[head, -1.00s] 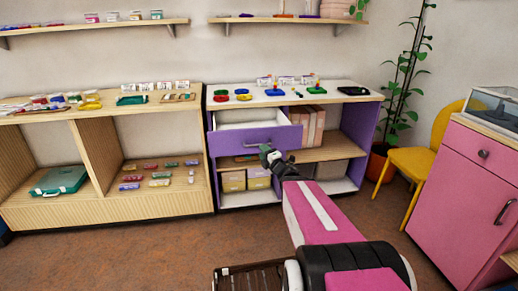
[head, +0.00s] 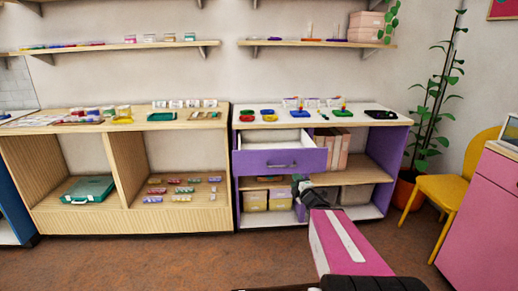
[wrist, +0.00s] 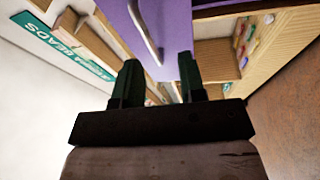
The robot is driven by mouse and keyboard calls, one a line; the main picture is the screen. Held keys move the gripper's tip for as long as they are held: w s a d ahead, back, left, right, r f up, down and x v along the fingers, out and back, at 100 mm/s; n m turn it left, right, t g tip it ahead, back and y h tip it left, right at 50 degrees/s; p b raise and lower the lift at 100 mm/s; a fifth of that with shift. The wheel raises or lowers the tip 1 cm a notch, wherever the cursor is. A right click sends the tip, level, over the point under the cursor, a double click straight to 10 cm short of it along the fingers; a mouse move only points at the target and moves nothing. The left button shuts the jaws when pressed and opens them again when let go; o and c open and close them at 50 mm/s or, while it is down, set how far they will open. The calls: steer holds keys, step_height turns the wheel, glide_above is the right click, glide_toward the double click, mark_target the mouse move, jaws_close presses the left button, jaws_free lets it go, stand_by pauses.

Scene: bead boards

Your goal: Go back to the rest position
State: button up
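My gripper (head: 298,184) is at the end of my pink arm, in front of the purple cabinet and just below its pulled-out drawer. In the wrist view its two dark green fingers (wrist: 159,80) stand apart with nothing between them, so it is open and empty. The purple drawer (head: 280,160) is open, with a pale, empty-looking inside and a grey handle. Its front and handle (wrist: 145,30) also show just beyond the fingers in the wrist view, and I see no contact.
Colored bead trays (head: 268,118) stand on the cabinet top. Boxes (head: 255,201) sit under the drawer. A wooden shelf unit (head: 120,222) with a teal case (head: 88,190) is at left. A yellow chair (head: 452,192) and pink cabinet (head: 482,215) are at right. The brown floor in front is clear.

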step_height(320, 180, down, 11)
steer(key=s+d+m+g+h, duration=0.3)
steer(key=m+g+h, duration=0.55)
steer(key=m, duration=0.55)
steer(key=s+a+f+m+g+y, duration=0.1)
steer(key=s+a+f+m+g, duration=0.1)
steer(key=s+a+m+g, duration=0.1)
steer(key=s+a+f+m+g+y, duration=0.2)
steer(key=s+a+m+g, duration=0.1)
steer(key=s+g, duration=0.4)
steer(key=shift+s+a+f, duration=0.35)
steer(key=shift+s+a, duration=0.45)
steer(key=shift+a, duration=0.1)
